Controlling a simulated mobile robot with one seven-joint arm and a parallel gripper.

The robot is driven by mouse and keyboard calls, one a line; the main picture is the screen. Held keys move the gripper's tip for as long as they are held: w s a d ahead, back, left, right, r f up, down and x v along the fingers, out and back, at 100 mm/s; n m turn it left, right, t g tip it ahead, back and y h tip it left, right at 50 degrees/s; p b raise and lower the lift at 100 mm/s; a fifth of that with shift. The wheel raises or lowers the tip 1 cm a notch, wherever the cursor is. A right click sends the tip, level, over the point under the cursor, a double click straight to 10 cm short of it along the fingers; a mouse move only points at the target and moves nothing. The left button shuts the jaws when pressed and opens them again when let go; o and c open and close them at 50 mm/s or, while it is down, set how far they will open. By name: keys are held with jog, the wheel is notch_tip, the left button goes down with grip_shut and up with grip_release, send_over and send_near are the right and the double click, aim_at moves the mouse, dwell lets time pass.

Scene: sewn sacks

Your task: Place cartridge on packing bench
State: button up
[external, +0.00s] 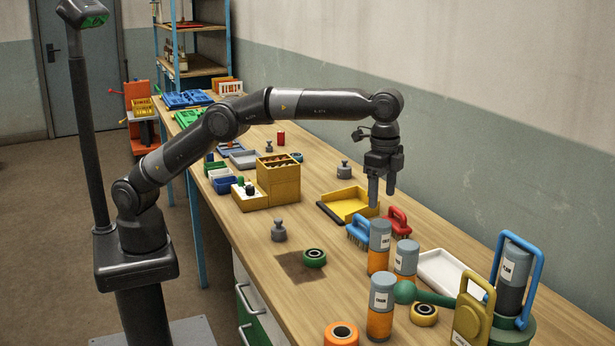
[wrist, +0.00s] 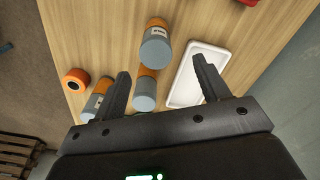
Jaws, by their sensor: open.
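Three grey-and-orange cartridges stand upright on the packing bench (external: 330,200): a rear one (external: 379,247), one just right of it (external: 406,262) and a nearer one (external: 381,308). They also show in the wrist view: the rear one (wrist: 156,45), the middle one (wrist: 145,90) and the nearer one (wrist: 96,104). My gripper (external: 382,192) is open and empty, pointing down above the bench, behind and above the cartridges. In the wrist view, the fingers of my gripper (wrist: 162,72) are wide apart, with the middle cartridge seen between them, lower down.
A white tray (external: 447,272) lies right of the cartridges. An orange ring (external: 341,335) and a green-handled tool (external: 425,293) are near. The left-middle bench has free room.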

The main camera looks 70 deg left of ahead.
jog(key=s+a+r+n+t, duration=0.15)
jog(key=a+r, duration=0.25)
jog(key=a, duration=0.6)
jog(key=s+a+r+n+h, duration=0.15)
jog(key=a+r, duration=0.25)
jog(key=a, duration=0.6)
jog(key=s+a+r+n+t+y, duration=0.1)
jog(key=s+a+r+n, duration=0.3)
jog(key=a, duration=0.6)
jog(key=s+a+f+n+t, duration=0.2)
jog(key=s+a, duration=0.8)
jog(key=a, duration=0.3)
jog(key=s+a+f+n, duration=0.1)
jog(key=s+a+f, duration=0.2)
jog(key=s, duration=0.3)
jog(key=s+a+f+n+t, duration=0.1)
jog(key=s+a+f+n, duration=0.1)
jog(key=s+a+f, duration=0.2)
jog(key=s+f, duration=0.2)
jog(key=s, duration=0.1)
jog(key=shift+a, duration=0.2)
